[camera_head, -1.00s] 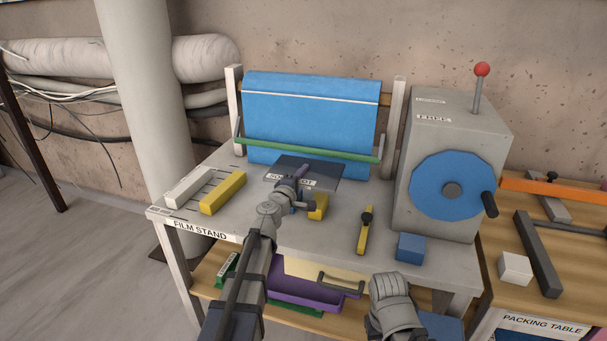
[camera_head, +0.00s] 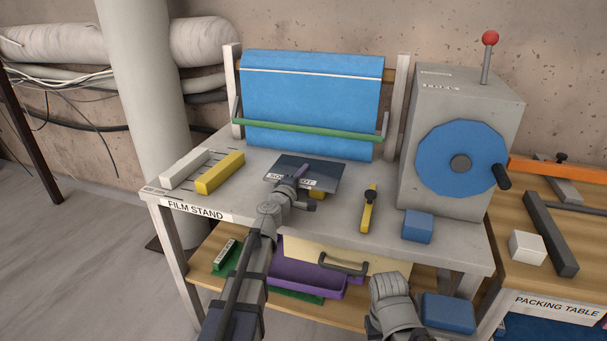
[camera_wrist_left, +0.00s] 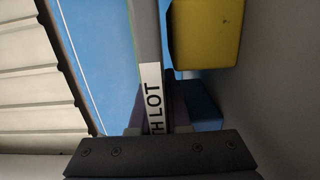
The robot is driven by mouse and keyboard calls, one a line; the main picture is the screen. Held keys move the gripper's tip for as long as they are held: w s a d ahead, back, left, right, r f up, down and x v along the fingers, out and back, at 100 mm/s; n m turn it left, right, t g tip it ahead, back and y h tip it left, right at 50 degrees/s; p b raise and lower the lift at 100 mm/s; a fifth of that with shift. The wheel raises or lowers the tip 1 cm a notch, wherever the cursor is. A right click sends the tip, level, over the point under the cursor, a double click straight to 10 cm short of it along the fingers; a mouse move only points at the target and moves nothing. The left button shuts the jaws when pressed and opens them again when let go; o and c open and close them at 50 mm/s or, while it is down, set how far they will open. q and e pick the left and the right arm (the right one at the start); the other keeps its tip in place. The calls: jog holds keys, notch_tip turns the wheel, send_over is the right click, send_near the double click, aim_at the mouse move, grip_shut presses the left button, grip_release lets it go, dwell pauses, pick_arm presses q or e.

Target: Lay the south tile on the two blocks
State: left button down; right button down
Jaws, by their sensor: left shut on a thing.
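The south tile is a dark slab (camera_head: 318,171) with a white front label, partly covered by my gripper and reading "TH LOT" in the wrist view (camera_wrist_left: 152,98). My left gripper (camera_head: 297,180) is shut on the tile's front edge, over the middle of the film stand. A yellow block (camera_head: 317,194) shows just below the tile's front edge, mostly hidden. In the wrist view the yellow block (camera_wrist_left: 205,35) and a blue block (camera_wrist_left: 203,108) lie beside the tile's edge. I cannot tell whether the tile touches either.
The film stand (camera_head: 270,222) also bears a white bar (camera_head: 185,168), a yellow bar (camera_head: 220,172), a yellow-handled tool (camera_head: 368,210) and a blue cube (camera_head: 417,227). Behind hangs blue film (camera_head: 310,100) with a green bar. A grey crank box (camera_head: 455,95) stands at right.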

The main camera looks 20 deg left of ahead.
pick_arm(q)
jog(key=c, duration=0.8)
grip_release()
jog(key=s, duration=0.5)
jog(key=s+a, duration=0.1)
jog(key=s, duration=0.2)
jog(key=shift+w, duration=0.1)
